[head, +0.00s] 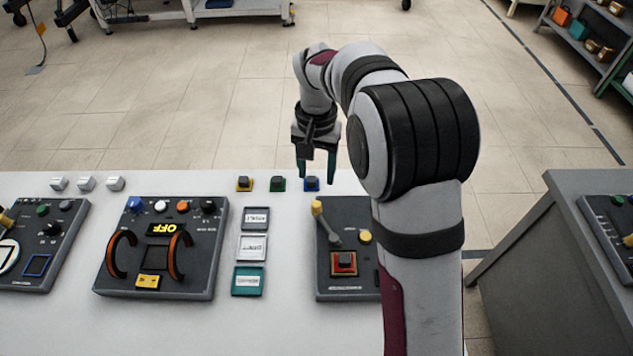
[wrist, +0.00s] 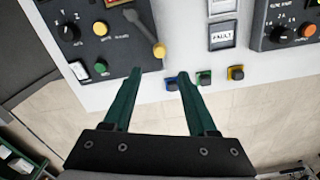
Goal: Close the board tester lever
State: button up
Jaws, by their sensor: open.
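A dark panel (head: 350,275) right of the table's middle carries a grey lever with a yellow knob (head: 317,208). The lever leans up toward the panel's back left corner, away from a red-framed square (head: 344,263). I take this panel for the board tester, but its label is too small to read. In the wrist view the lever knob (wrist: 159,50) lies just beyond the fingertips. My gripper (head: 317,173) is open and empty, with green fingers pointing down above the table's back edge. It also shows in the wrist view (wrist: 161,74), apart from the lever. My arm hides the panel's right side.
Yellow (head: 244,184), green (head: 277,184) and blue (head: 312,184) small blocks line the back edge, near my gripper. Label cards (head: 249,281) lie left of the lever panel. A panel with two orange-black handles (head: 178,255) stands further left. A grey cabinet (head: 545,260) stands right.

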aim_at(315, 203)
notch_tip(315, 203, down, 12)
jog(key=shift+r, duration=0.2)
jog(key=c, duration=0.9)
grip_shut()
jog(key=shift+a, duration=0.15)
dwell(0.3)
